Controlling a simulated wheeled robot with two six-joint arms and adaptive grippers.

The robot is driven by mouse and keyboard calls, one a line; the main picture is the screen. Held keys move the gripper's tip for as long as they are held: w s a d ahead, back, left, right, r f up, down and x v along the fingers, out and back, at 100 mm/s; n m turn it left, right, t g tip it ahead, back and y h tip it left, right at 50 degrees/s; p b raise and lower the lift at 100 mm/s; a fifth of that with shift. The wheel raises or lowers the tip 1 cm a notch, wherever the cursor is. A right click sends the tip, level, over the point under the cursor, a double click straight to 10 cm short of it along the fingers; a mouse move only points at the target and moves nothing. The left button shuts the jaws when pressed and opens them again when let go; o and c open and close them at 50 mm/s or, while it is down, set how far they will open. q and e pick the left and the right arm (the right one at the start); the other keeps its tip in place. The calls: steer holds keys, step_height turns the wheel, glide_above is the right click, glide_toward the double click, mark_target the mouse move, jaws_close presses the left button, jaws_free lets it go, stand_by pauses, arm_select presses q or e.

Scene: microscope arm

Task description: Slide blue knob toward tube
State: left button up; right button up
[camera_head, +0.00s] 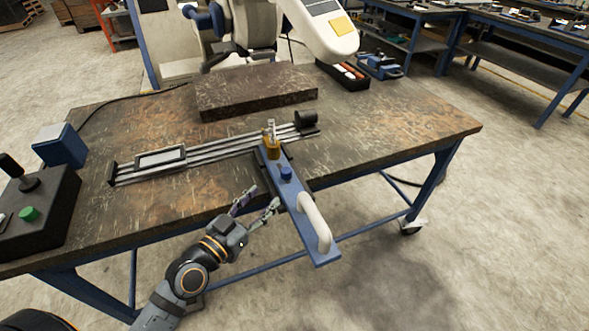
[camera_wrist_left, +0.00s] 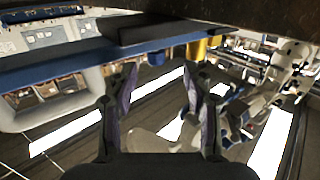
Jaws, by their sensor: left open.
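The blue knob (camera_head: 286,173) stands on a long blue plate (camera_head: 318,252), which crosses the table's front edge. A brass piece (camera_head: 271,148) stands at the plate's far end, beyond the knob. A short black cylinder, possibly the tube (camera_head: 306,119), sits at the right end of the rails. My left gripper (camera_head: 264,199) is open and empty, just left of the plate and nearer than the knob. In the left wrist view, the knob (camera_wrist_left: 155,57) shows between my open fingers (camera_wrist_left: 163,80), with the brass piece (camera_wrist_left: 197,48) to its right. My right gripper is not in view.
A curved white handle (camera_head: 315,222) rises from the plate's near end, close right of my gripper. Silver rails (camera_head: 215,155) run behind the knob. A control box (camera_head: 38,208) stands at the left. A dark slab (camera_head: 257,91) lies at the back. The right tabletop is clear.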

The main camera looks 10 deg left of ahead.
mark_target(283, 176)
arm_select(q)
steer(key=w, duration=0.1)
steer(key=w+d+r, duration=0.1)
steer(key=w+r, duration=0.1)
steer(key=shift+w+d, duration=0.25)
steer(key=shift+d, duration=0.15)
steer(key=p+x, duration=0.1)
steer(key=x, duration=0.4)
steer(key=shift+w+d+f, duration=0.1)
steer(key=shift+w+d, duration=0.1)
steer(key=shift+w, duration=0.1)
steer(key=shift+w+d, duration=0.2)
steer(key=shift+w, duration=0.1)
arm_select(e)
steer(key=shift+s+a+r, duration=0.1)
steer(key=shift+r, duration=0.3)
arm_select(q)
steer(key=shift+c, duration=0.6)
jaws_close()
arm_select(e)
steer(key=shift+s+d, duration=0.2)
